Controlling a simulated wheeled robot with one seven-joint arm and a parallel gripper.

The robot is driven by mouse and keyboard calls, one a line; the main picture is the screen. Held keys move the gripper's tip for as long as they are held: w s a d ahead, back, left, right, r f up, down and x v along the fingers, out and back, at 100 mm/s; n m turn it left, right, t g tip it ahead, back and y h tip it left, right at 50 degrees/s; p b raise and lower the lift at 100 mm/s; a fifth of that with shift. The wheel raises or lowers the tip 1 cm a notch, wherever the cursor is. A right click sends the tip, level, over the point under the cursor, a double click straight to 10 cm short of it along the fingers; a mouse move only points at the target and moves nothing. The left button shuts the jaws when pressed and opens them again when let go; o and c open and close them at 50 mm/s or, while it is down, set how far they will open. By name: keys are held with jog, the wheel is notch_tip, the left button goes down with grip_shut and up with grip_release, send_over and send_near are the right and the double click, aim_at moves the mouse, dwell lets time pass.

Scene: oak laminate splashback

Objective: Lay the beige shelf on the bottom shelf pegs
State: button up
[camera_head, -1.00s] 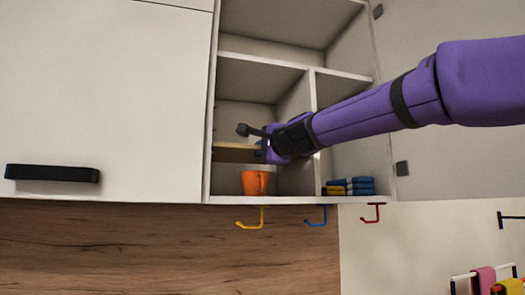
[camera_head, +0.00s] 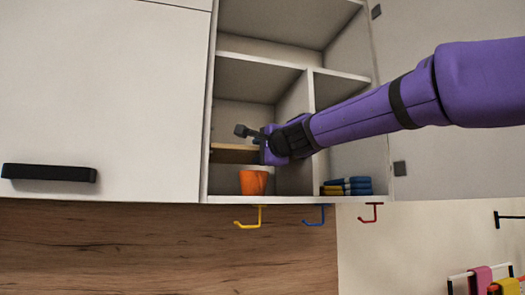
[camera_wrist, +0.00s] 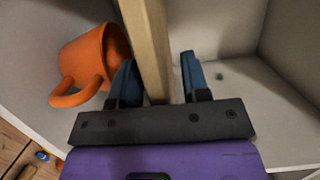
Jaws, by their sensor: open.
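The beige shelf (camera_head: 232,154) is a thin board inside the lower left compartment of the open cabinet, above the orange mug. It looks about level in the head view. My gripper (camera_head: 264,148) is at the board's front edge, near its right end. In the wrist view the shelf (camera_wrist: 153,40) runs between the two blue fingers of my gripper (camera_wrist: 159,78). The fingers are open, with a gap showing on the right side. A small dark spot (camera_wrist: 219,76) on the pale wall may be a peg. Whether the board rests on pegs is hidden.
The orange mug (camera_head: 253,182) stands on the cabinet floor below the board; it also shows in the wrist view (camera_wrist: 84,62). A divider (camera_head: 293,165) is close to the right of my gripper. Folded blue and yellow cloths (camera_head: 347,186) lie in the right compartment. Hooks (camera_head: 250,217) hang underneath.

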jog(key=v, duration=1)
jog(key=shift+s+d, duration=0.25)
jog(key=shift+s, duration=0.05)
jog(key=s+d+f+n+g+h, duration=0.3)
jog(key=s+d+f, duration=0.5)
jog(key=f, duration=0.4)
jog(key=s+d+f+n+g+h, duration=0.3)
jog(key=s+d+f, duration=0.5)
jog(key=s+f, duration=0.3)
jog(key=s+d+f+n+g+h, duration=0.3)
jog(key=s+d+f+n, duration=0.3)
jog(key=f, duration=0.7)
jog(key=s+d+g, duration=0.1)
jog(key=s+d, duration=0.1)
jog(key=s, duration=0.1)
jog(key=shift+s+d, duration=0.35)
